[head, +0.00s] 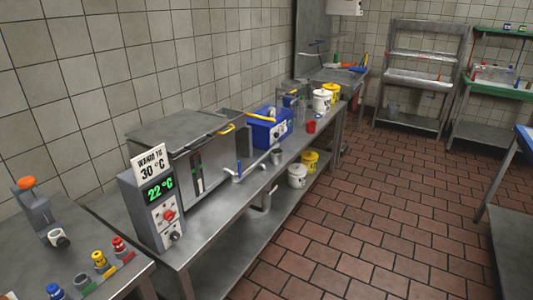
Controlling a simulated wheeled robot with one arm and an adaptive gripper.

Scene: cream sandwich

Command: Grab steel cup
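A small grey metal cup (276,157), which looks like the steel cup, stands upright on the long steel bench (215,222). It is near the bench's front edge, just in front of the blue crate (270,133) and right of the tap on the steel vat (190,135). A second grey, cup-like shape (267,200) shows lower down by the under-shelf; I cannot tell what it is. My gripper is not in this view.
A control box (158,205) reading 22 °C stands left of the vat. A red cup (311,126) and white and yellow buckets (322,100) stand farther along the bench. More buckets (297,175) sit on the under-shelf. The tiled floor (350,220) right of the bench is clear.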

